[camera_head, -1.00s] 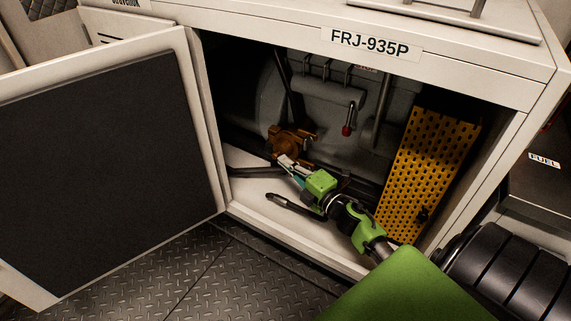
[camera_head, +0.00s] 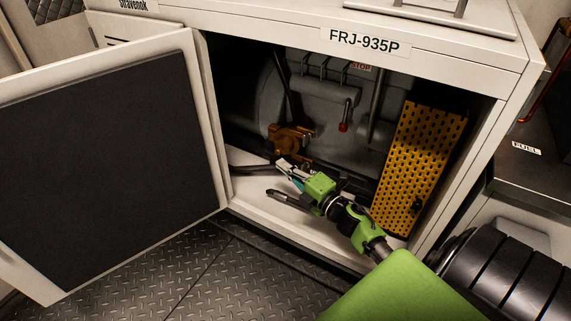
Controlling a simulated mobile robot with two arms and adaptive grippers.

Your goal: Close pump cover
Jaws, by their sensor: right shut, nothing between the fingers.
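The pump cover seems to be the white-framed door (camera_head: 108,172) with a dark inner panel. It stands wide open to the left of the white cabinet (camera_head: 262,222) labelled FRJ-935P. My right gripper (camera_head: 284,168) is inside the opening, low down, just below an orange-brown fitting (camera_head: 290,139). The gripper is shut and empty; I cannot tell whether it touches the fitting. It is well to the right of the door and apart from it. My left gripper is not in view.
A yellow perforated guard (camera_head: 419,165) stands at the right inside the cabinet. A lever with a red knob (camera_head: 343,127) hangs in the middle. The tread-plate floor (camera_head: 220,275) before the opening is clear.

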